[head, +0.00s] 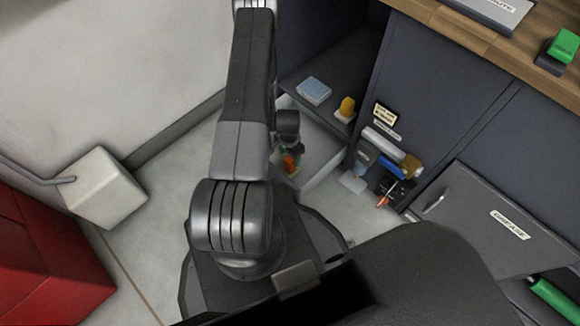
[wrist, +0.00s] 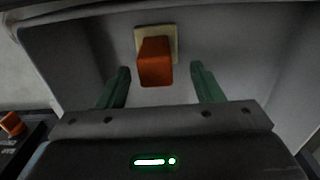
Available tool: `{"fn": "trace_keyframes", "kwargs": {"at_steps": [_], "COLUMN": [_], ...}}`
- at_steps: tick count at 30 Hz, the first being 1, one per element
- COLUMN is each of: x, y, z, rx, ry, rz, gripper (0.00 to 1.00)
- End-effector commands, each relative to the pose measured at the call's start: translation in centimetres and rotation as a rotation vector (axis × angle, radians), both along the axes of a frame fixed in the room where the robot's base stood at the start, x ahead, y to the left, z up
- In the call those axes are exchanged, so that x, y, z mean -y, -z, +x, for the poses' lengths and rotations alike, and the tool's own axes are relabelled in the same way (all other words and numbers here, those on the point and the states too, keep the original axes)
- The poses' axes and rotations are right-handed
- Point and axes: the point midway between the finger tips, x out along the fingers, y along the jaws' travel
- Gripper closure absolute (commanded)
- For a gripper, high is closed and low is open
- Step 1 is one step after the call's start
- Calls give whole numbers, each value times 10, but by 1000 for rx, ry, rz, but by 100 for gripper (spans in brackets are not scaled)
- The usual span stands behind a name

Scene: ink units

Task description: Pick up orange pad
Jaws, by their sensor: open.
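The orange pad (wrist: 155,62) is a blocky orange piece on a beige square base, inside a grey compartment in the wrist view. In the head view the orange pad (head: 290,163) is small, partly covered by my gripper. My gripper (wrist: 160,70) is open, with one green finger on each side of the pad. The fingers look apart from the pad, with a gap on both sides. In the head view my gripper (head: 287,150) is at the end of my arm, low by the open cabinet.
The cabinet shelf holds a light blue box (head: 313,91) and a yellow-orange piece (head: 346,106). A rack of tools (head: 388,160) is on the cabinet front at the right. A white box (head: 104,188) and a red cabinet (head: 45,255) stand at the left. Grey walls surround the pad.

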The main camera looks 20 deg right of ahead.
Motion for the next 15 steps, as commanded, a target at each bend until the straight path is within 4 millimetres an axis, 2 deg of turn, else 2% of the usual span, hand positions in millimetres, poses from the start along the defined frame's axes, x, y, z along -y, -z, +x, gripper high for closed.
{"fn": "trace_keyframes", "kwargs": {"at_steps": [9,15], "x": [2,2], "y": [45,49], "z": [-6,-5], "rx": [-2,0], "ry": [0,0], "rz": [0,0], "gripper": [40,40]}}
